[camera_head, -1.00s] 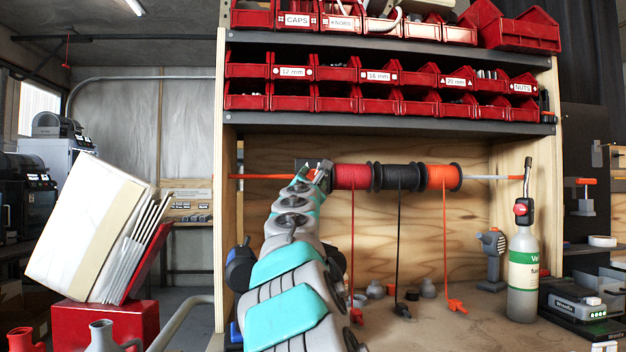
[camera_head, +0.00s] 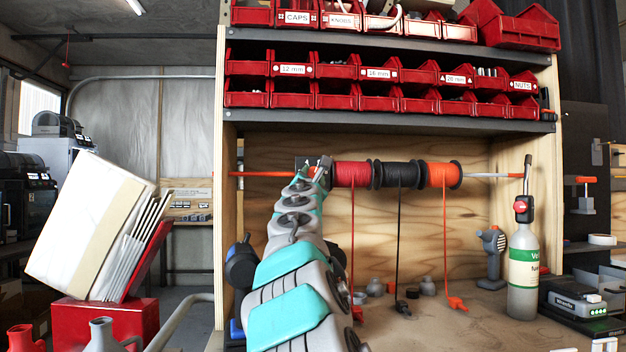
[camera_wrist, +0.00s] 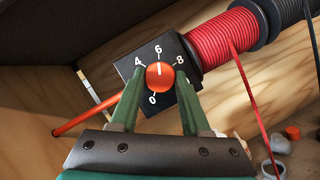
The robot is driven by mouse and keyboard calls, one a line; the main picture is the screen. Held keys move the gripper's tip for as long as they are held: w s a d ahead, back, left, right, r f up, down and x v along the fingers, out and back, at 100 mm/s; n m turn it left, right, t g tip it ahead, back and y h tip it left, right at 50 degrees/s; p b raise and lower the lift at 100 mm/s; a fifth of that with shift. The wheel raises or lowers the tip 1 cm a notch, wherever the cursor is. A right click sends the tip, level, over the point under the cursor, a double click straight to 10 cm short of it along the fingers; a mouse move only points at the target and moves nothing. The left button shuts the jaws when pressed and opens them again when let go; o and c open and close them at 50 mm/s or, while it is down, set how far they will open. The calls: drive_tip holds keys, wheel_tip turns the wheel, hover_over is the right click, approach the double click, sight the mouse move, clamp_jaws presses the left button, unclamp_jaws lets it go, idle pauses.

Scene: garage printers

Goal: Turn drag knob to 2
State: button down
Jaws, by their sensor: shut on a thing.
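The drag knob (camera_wrist: 160,76) is a round orange knob on a black dial plate (camera_wrist: 133,66) in the wrist view. The dial shows 0, 4, 6 and 8; the 2 is not visible, and my left finger covers part of that side. The knob's white mark points up, close to the 6. My gripper (camera_wrist: 159,84) has its green fingers on both sides of the knob and is shut on it. In the head view my gripper (camera_head: 318,172) is at the left end of the spool rod, and the knob is hidden there.
Red, black and orange spools (camera_head: 437,175) hang on the rod right of my gripper, with cords hanging down. Shelves of red bins (camera_head: 290,97) are above. A spray bottle (camera_head: 523,270) and a grey handheld tool (camera_head: 492,250) stand on the bench at right.

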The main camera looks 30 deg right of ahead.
drive_tip(key=n+t+y+b, duration=0.1)
drive_tip(key=n+y, duration=0.1)
drive_tip(key=n, duration=0.3)
drive_tip(key=n+t+y+b, duration=0.1)
drive_tip(key=n+y+b, duration=0.1)
drive_tip(key=n, duration=0.3)
drive_tip(key=n+t+y+b, duration=0.2)
drive_tip(key=n, duration=0.3)
drive_tip(key=shift+s+d, duration=0.2)
drive_tip(key=shift+d, duration=0.15)
drive_tip(key=n+y, duration=0.2)
drive_tip(key=n, duration=0.1)
drive_tip(key=n+y+p, duration=0.1)
drive_tip(key=n+y, duration=0.1)
drive_tip(key=n, duration=0.2)
drive_tip(key=shift+d+r+n+p, duration=0.15)
drive_tip(key=shift+r+n+p, duration=0.05)
drive_tip(key=shift+n+p, duration=0.1)
drive_tip(key=shift+r+n+y+p, duration=0.1)
drive_tip(key=shift+n+y+p, duration=0.4)
drive_tip(key=shift+n, duration=0.5)
drive_tip(key=shift+n+g+y+p, duration=0.5)
drive_tip(key=shift+n+p, duration=0.5)
drive_tip(key=shift+n, duration=0.7)
